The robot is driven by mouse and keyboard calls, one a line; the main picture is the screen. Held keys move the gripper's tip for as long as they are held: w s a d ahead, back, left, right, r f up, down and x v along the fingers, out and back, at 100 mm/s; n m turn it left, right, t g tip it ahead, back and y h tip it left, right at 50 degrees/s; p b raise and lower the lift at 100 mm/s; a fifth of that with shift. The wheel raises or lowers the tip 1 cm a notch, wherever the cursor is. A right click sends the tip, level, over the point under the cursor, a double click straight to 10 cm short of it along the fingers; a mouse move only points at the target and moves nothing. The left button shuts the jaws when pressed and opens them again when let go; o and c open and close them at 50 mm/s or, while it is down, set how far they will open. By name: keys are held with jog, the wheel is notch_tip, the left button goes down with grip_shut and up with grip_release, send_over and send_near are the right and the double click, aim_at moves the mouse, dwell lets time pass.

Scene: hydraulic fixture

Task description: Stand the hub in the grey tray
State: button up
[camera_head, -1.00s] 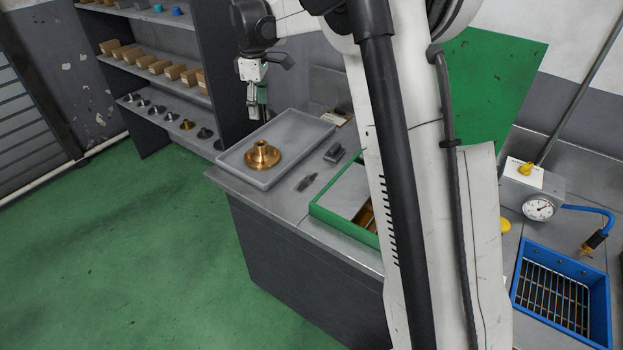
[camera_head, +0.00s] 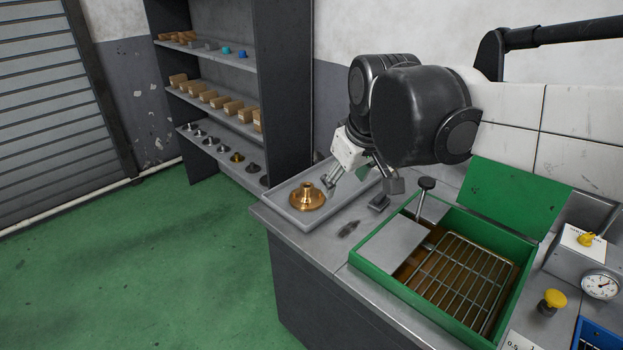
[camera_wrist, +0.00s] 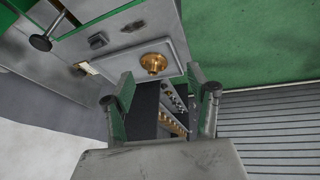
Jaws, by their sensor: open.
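The hub is a brass-coloured flanged piece (camera_head: 307,197) in the grey tray (camera_head: 293,218). It stands on its wide flange with the narrow neck up, near the tray's left part, and nothing touches it. It also shows in the wrist view (camera_wrist: 153,63), lying between the lines of my fingers but farther off. My gripper (camera_head: 362,184) is open and empty, above the tray's right side and apart from the hub. Both green-lined fingers (camera_wrist: 160,78) show in the wrist view.
Right of the tray, a small dark block (camera_head: 379,202) and a dark flat piece (camera_head: 348,229) lie on the bench. A green open box (camera_head: 372,282) with a wire rack stands beyond. A gauge unit (camera_head: 583,252) is at far right. A shelf (camera_head: 227,125) with parts stands behind.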

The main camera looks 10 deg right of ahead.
jog(key=s+f+m+t, duration=0.2)
jog(key=s+f, duration=0.4)
jog(key=s, duration=0.6)
jog(key=shift+s+f+m, duration=0.25)
jog(key=shift+m, duration=0.65)
